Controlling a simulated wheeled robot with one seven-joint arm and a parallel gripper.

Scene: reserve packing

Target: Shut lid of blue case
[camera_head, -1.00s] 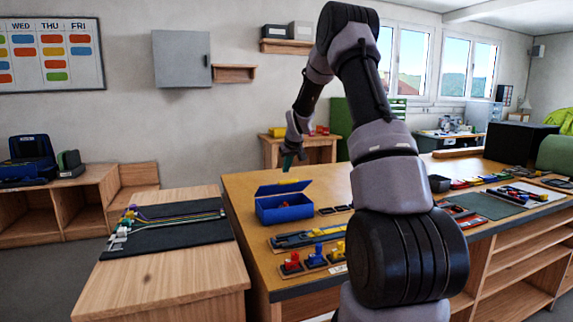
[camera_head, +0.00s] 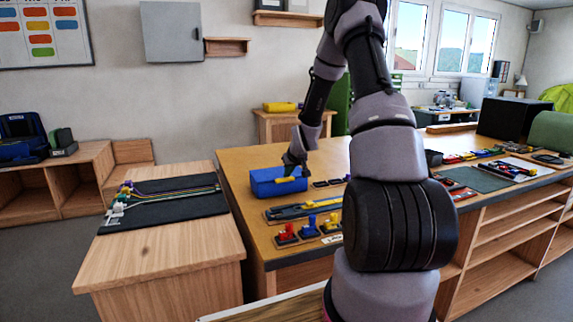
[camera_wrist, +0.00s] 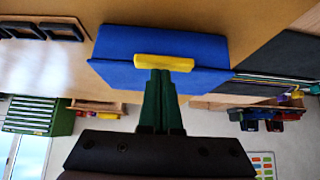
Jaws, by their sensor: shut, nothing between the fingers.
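The blue case (camera_head: 266,186) stands on the wooden table near its left end. It also shows in the wrist view (camera_wrist: 120,42). Its lid is down over the body; I cannot tell whether a thin gap is left. A yellow latch or handle (camera_wrist: 164,63) is on the case's edge. My gripper (camera_head: 289,174) is at the case, pointing down. In the wrist view its green fingers (camera_wrist: 161,74) are together and empty, with their tips at the yellow piece, touching or very near it. The fingers hide part of the case's face.
A board with red, blue and yellow pieces (camera_head: 308,231) and a long tool tray (camera_head: 300,210) lie in front of the case. Small dark trays (camera_head: 328,183) lie to its right. A lower bench with a dark cable mat (camera_head: 165,206) stands to the left.

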